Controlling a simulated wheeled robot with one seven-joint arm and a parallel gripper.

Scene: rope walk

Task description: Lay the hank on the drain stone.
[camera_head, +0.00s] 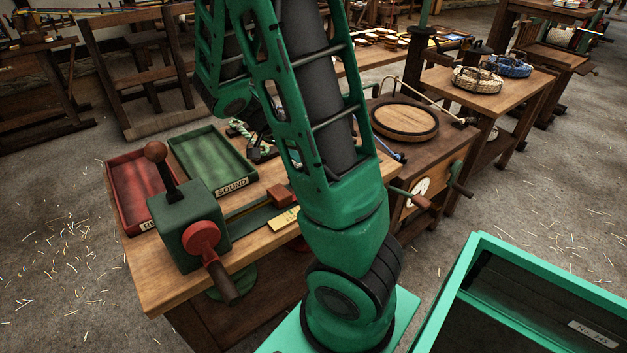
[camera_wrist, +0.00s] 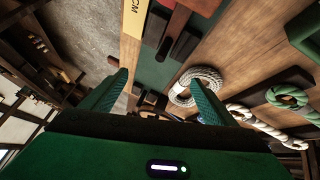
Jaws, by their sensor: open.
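A grey-white coil of rope (camera_wrist: 203,72), which looks like a hank, lies on the wooden bench in the wrist view. My gripper (camera_wrist: 158,80) is open above the bench. Its right fingertip overlaps the coil in the picture; I cannot tell whether they touch. Nothing is seen held between the fingers. In the head view my arm hides most of the gripper and the coil. A green coil (camera_wrist: 287,97) and pale rope pieces lie at the right of the wrist view. I cannot make out the drain stone.
The bench (camera_head: 160,281) carries a red tray (camera_head: 146,184), a green tray (camera_head: 213,158) labelled SOUND and a green box with a lever (camera_head: 191,228).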

